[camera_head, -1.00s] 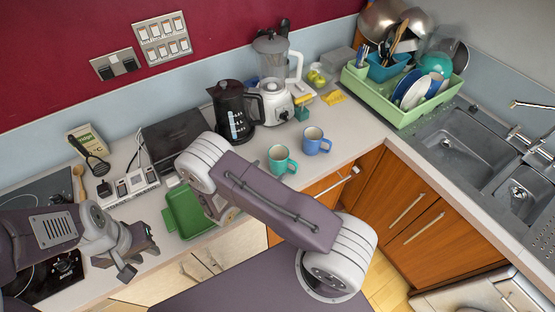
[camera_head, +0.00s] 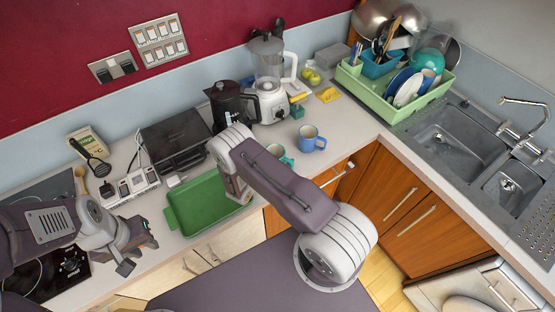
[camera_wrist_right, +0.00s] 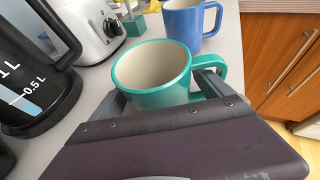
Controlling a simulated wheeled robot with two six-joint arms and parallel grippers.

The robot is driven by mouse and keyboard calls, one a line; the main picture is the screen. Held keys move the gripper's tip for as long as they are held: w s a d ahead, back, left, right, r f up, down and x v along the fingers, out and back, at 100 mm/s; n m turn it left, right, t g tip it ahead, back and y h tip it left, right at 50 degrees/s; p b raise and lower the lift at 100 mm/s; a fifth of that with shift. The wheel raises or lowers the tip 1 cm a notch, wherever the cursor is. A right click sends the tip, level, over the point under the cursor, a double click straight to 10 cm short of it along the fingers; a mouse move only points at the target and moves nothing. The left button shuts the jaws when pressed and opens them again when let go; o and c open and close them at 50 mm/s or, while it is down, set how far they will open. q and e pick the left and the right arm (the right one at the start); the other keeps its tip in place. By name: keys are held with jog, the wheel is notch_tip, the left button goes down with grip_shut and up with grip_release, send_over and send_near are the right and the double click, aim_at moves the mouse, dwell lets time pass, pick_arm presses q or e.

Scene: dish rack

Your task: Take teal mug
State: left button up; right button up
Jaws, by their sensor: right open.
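The teal mug (camera_wrist_right: 155,75) stands upright on the counter in the right wrist view, its handle pointing right. In the head view most of the teal mug (camera_head: 281,154) is hidden behind my right arm. My right gripper (camera_wrist_right: 160,92) is open, with one finger showing on the left of the mug and the other on the right by the handle. I cannot tell whether the fingers touch it. My left gripper (camera_head: 138,245) is at the left near the hob; its jaws are not clear.
A blue mug (camera_head: 310,139) stands just beyond the teal one. A green tray (camera_head: 200,203) lies left of my right arm. A green dish rack (camera_head: 398,110) stands at the back right beside the sink (camera_head: 455,140).

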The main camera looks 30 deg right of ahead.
jog(key=shift+a+r, duration=0.1)
jog(key=shift+a, duration=0.05)
jog(key=c, duration=1.8)
